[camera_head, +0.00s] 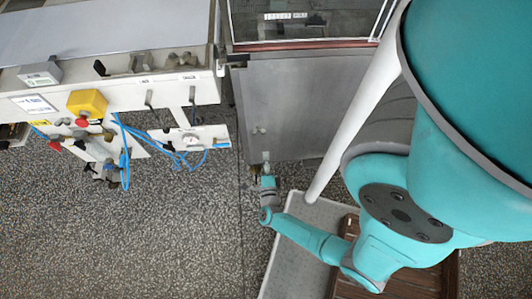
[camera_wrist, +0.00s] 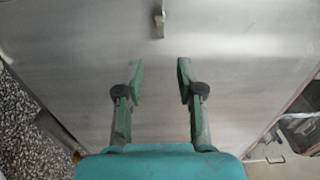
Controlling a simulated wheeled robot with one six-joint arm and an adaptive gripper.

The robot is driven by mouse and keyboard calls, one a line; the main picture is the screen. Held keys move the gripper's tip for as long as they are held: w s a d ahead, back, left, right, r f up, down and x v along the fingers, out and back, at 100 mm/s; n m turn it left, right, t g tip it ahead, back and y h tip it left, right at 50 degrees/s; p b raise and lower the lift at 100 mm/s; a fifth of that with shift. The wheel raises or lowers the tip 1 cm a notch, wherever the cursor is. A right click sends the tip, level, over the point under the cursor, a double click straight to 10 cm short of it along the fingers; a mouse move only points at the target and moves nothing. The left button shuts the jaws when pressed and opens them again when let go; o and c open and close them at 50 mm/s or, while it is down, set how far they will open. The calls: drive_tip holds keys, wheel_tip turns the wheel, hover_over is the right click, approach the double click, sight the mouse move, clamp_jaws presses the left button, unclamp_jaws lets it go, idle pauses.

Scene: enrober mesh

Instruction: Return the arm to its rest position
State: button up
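My gripper (camera_wrist: 160,70) is open, its two green-padded fingers apart with nothing between them. In the wrist view it faces a plain grey metal panel (camera_wrist: 225,100). A small metal latch or handle (camera_wrist: 159,22) on that panel shows beyond the fingertips, apart from them. In the head view my teal arm reaches out to the lower front of the grey metal cabinet (camera_head: 300,105), and the gripper itself is small there. I cannot tell whether any finger touches the panel.
A white machine frame (camera_head: 130,92) with a yellow box (camera_head: 87,104), red buttons and blue hoses (camera_head: 125,160) stands at left. A glazed window (camera_head: 300,18) tops the cabinet. A grey tray-like surface (camera_head: 285,262) and a brown crate (camera_head: 345,285) are close by my arm. Speckled floor at lower left is clear.

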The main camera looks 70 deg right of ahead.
drive_tip(key=shift+a, duration=0.1)
idle(0.6)
drive_tip(key=s+a+r+n+t+y, duration=0.2)
drive_tip(key=a+r+n+t+y, duration=0.3)
drive_tip(key=a+r+n, duration=0.35)
drive_tip(key=s+a+r+n+t+y, duration=0.3)
drive_tip(key=a+r+n+t+y, duration=0.15)
drive_tip(key=a+r+n, duration=0.45)
drive_tip(key=s+a+r+n+y, duration=0.2)
drive_tip(key=a+r+n+y, duration=0.1)
drive_tip(key=r+n, duration=0.4)
drive_tip(key=s+a+r+n+g+y, duration=0.1)
drive_tip(key=s+a+r+n+y, duration=0.2)
drive_tip(key=r+n, duration=0.4)
wheel_tip(320, 180, up, 2)
drive_tip(key=shift+s+a+r+y, duration=0.1)
drive_tip(key=shift+s+a+y, duration=0.35)
drive_tip(key=shift+a, duration=0.7)
drive_tip(key=shift+w+g, duration=0.1)
drive_tip(key=shift+g, duration=0.15)
